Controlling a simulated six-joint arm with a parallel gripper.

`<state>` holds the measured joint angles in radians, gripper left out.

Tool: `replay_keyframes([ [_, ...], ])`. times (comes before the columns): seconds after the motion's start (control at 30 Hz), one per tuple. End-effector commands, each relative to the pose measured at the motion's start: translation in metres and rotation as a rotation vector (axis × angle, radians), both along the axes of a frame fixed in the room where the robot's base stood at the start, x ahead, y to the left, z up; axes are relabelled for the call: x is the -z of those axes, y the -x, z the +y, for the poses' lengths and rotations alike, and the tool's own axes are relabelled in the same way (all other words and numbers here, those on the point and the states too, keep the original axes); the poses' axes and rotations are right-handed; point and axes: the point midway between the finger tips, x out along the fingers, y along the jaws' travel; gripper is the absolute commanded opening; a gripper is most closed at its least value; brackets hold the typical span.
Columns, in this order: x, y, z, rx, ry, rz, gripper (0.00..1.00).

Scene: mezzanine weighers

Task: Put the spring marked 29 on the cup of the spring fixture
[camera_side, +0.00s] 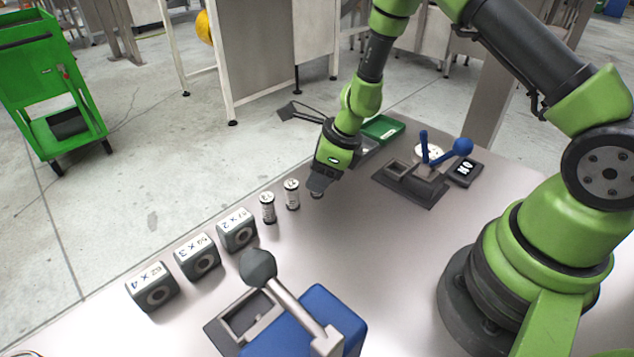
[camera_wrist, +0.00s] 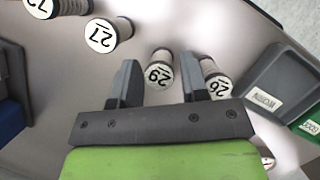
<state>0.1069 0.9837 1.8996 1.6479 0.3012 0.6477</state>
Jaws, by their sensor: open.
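The spring marked 29 (camera_wrist: 158,70), with a white round label on its end, shows in the wrist view between the fingertips, just ahead of my gripper (camera_wrist: 158,78). My gripper is open; no grip on the spring shows. In the side view my gripper (camera_side: 318,186) is low over the table at the end of the spring row and hides most of the spring there. A grey fixture with blue levers (camera_side: 410,184) stands right of my gripper. A blue-bodied device with a ball lever (camera_side: 300,325) stands in front. I cannot tell which has the cup.
A spring marked 27 (camera_wrist: 103,36) and one apparently marked 26 (camera_wrist: 215,80) flank the 29. Three marked grey blocks (camera_side: 198,257) stand left of the springs. A grey bin (camera_wrist: 275,88) and a green bin (camera_side: 383,128) lie beyond my gripper. The middle table is clear.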

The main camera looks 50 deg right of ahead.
Motion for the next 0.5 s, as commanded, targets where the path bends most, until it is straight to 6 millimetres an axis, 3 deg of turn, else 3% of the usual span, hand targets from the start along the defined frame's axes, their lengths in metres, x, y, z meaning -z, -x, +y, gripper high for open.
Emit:
replay_keyframes([
  [0.1,0.0094,-0.0028,0.0020,0.000,0.001,0.001,0.41],
  [0.33,0.0105,-0.0037,0.0024,0.000,0.001,-0.001,0.41],
  [0.37,0.0105,-0.0037,0.0024,0.000,0.001,-0.001,0.39],
  [0.5,0.0105,-0.0035,0.0023,0.000,0.001,-0.001,0.06],
])
